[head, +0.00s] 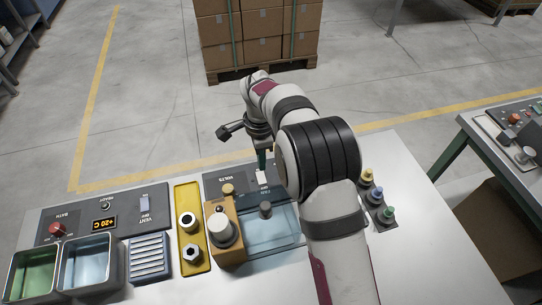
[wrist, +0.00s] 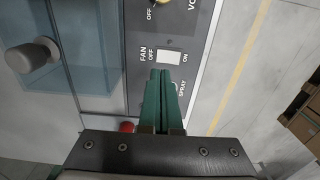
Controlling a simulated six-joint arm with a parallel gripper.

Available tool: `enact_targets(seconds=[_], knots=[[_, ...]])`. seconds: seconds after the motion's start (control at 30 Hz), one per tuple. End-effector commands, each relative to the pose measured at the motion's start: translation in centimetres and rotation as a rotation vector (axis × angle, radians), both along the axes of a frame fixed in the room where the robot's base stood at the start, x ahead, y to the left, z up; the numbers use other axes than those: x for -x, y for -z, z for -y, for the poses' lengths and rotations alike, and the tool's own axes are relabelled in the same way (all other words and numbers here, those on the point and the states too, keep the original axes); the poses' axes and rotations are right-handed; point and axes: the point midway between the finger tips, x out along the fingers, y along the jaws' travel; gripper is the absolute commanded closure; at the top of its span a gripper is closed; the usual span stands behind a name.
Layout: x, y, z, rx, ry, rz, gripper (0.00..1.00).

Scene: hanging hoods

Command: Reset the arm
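My gripper (wrist: 159,75) has two green fingers pressed together, with nothing visible between them. In the wrist view the tips are just below the white FAN rocker switch (wrist: 168,57), marked OFF and ON, on a dark panel (wrist: 195,22). I cannot tell whether they touch the panel. In the head view my gripper (head: 262,160) points down at the far edge of the table, over the VOLTS panel (head: 213,182). My arm reaches across the table from the front and hides part of the panel's right side.
A clear bluish hood with a grey knob (wrist: 33,54) stands left of the panel. A red button (wrist: 127,127) is near my fingers. An orange block (head: 229,254), yellow tray (head: 191,228) and two metal basins (head: 57,265) stand left. Small coloured-top bottles (head: 377,195) stand right.

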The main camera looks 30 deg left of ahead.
Motion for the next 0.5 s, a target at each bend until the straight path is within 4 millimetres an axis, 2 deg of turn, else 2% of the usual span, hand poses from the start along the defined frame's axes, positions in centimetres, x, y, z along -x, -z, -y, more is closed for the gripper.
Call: enact_targets(seconds=[0.13, 0.17, 0.23, 0.27, 0.3, 0.37, 0.4, 0.47, 0.5], knots=[[-0.1, -0.5, 0.5, -0.001, -0.002, 0.000, 1.00], [-0.3, -1.1, 1.2, -0.004, -0.004, -0.001, 1.00], [-0.6, -3.8, 4.4, -0.013, -0.017, -0.006, 1.00], [-0.6, -5.4, 6.5, -0.018, -0.029, -0.009, 1.00], [-0.1, -7.7, 9.9, -0.028, -0.047, -0.015, 1.00], [1.7, -10.9, 15.3, -0.045, -0.079, -0.023, 1.00], [3.6, -12.6, 18.8, -0.059, -0.103, -0.025, 1.00], [7.4, -14.4, 23.5, -0.082, -0.143, -0.027, 1.00], [10.1, -15.0, 26.0, -0.096, -0.170, -0.024, 1.00]])
